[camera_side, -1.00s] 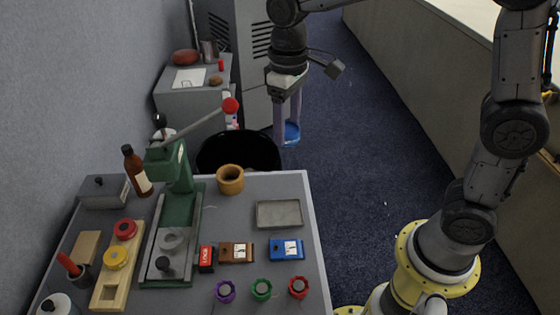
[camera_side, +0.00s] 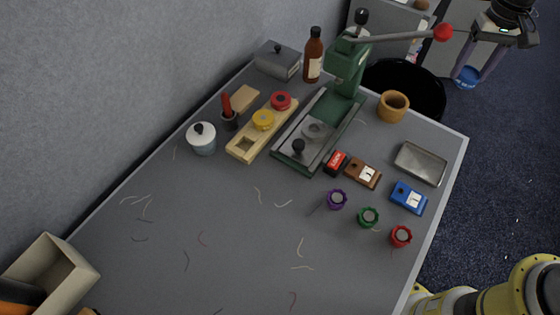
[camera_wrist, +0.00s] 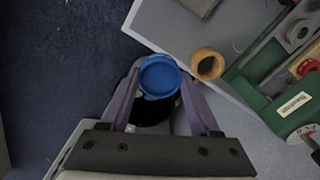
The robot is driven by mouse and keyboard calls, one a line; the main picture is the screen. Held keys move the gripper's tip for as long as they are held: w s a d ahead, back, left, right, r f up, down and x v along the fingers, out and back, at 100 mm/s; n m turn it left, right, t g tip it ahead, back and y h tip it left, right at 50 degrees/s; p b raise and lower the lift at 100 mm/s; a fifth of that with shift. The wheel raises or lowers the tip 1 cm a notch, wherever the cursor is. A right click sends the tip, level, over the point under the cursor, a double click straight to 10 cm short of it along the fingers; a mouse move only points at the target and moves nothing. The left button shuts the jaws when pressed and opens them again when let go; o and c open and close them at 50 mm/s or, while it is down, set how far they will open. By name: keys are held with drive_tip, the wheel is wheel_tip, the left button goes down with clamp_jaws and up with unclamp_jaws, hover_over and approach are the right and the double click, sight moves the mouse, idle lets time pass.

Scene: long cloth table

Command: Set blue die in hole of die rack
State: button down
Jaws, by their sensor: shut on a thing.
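The blue die (camera_side: 466,78) is a round disc held between the fingertips of my gripper (camera_side: 468,72), which is shut on it. In the side view they are at the upper right, beyond the table edge and near the black bin. The wrist view shows the blue die (camera_wrist: 160,77) between the two purple-grey fingers, above the floor and bin. The wooden die rack (camera_side: 236,152) lies on the table left of the green press. It carries a yellow die (camera_side: 263,120) and a red die (camera_side: 281,100).
The green press (camera_side: 345,75), with a long red-knobbed lever, stands between my gripper and the rack. A brown bottle (camera_side: 313,57), grey box (camera_side: 277,61), white-lidded jar (camera_side: 201,139) and red-handled tool (camera_side: 228,110) surround the rack.

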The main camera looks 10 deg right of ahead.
wheel_tip(320, 180, up, 26)
drive_tip(key=s+a+n, duration=0.4)
drive_tip(key=s+a, duration=0.1)
drive_tip(key=a, duration=0.7)
drive_tip(key=s+a+n, duration=0.4)
drive_tip(key=a+n, duration=0.1)
drive_tip(key=a, duration=0.7)
drive_tip(key=s+a+n, duration=0.4)
drive_tip(key=s+a, duration=0.2)
drive_tip(key=s, duration=0.3)
drive_tip(key=s+a+n, duration=0.4)
drive_tip(key=s+a, duration=0.3)
drive_tip(key=s, duration=0.2)
wheel_tip(320, 180, down, 27)
drive_tip(key=w+a+f, duration=0.2)
drive_tip(key=a+f, duration=0.1)
drive_tip(key=a, duration=0.1)
drive_tip(key=w+a+f, duration=0.2)
drive_tip(key=a+f, duration=0.1)
drive_tip(key=w+a+f, duration=0.1)
drive_tip(key=a+f, duration=0.2)
drive_tip(key=a, duration=0.1)
drive_tip(key=shift+w+a+f, duration=0.3)
drive_tip(key=shift+w+a, duration=0.05)
drive_tip(key=shift+w, duration=0.05)
drive_tip(key=shift+w+a+f, duration=0.1)
drive_tip(key=shift+a+f, duration=0.15)
drive_tip(key=shift+f, duration=1.65)
